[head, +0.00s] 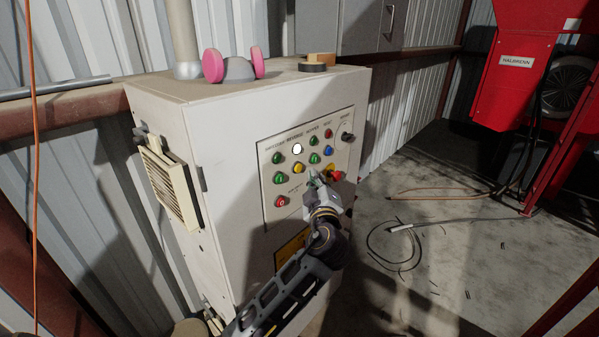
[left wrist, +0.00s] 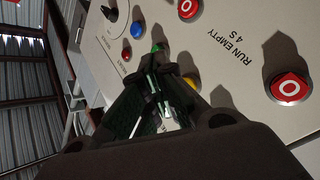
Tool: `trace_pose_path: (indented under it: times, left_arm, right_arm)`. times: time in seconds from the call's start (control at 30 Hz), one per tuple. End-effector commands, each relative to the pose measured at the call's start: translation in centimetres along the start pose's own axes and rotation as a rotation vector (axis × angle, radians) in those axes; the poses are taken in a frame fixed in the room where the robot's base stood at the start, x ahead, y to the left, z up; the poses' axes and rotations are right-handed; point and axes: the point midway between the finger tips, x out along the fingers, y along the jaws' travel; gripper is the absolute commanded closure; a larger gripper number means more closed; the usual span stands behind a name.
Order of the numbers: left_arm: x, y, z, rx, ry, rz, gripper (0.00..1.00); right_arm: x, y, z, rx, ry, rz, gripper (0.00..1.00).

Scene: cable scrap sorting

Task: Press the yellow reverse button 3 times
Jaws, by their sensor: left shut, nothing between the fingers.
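The yellow button (head: 298,168) sits in the reverse column of the control panel (head: 268,218), below a lit white lamp (head: 297,149). In the left wrist view a yellow button (left wrist: 190,83) shows partly, just beside my fingers. My left gripper (head: 313,177) is shut and empty, its tips close in front of the panel, slightly right of and below the yellow button in the head view. It also shows in the left wrist view (left wrist: 160,62). I cannot tell whether the tips touch the panel. My right gripper is not in view.
Near the tips are a green button (head: 314,158), a blue button (head: 328,150) and a red emergency button (head: 336,176). A red stop button (head: 281,201) is lower left. Pink-filtered respirator (head: 237,68) lies on the cabinet. A cable (head: 395,262) lies on the floor.

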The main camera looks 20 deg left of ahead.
Motion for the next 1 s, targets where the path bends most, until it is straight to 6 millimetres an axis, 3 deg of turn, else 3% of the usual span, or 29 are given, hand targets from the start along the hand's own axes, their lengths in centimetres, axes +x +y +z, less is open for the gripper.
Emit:
trace_pose_path:
  times: [0.5, 1.0]
  left_arm:
    - [-2.1, 1.4, 1.6, -0.001, -0.001, 0.001, 1.0]
    - [-2.2, 1.6, 1.6, 0.0, 0.0, 0.0, 1.0]
  right_arm:
    - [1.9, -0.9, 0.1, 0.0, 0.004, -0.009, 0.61]
    - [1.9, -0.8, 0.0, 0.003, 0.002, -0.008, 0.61]
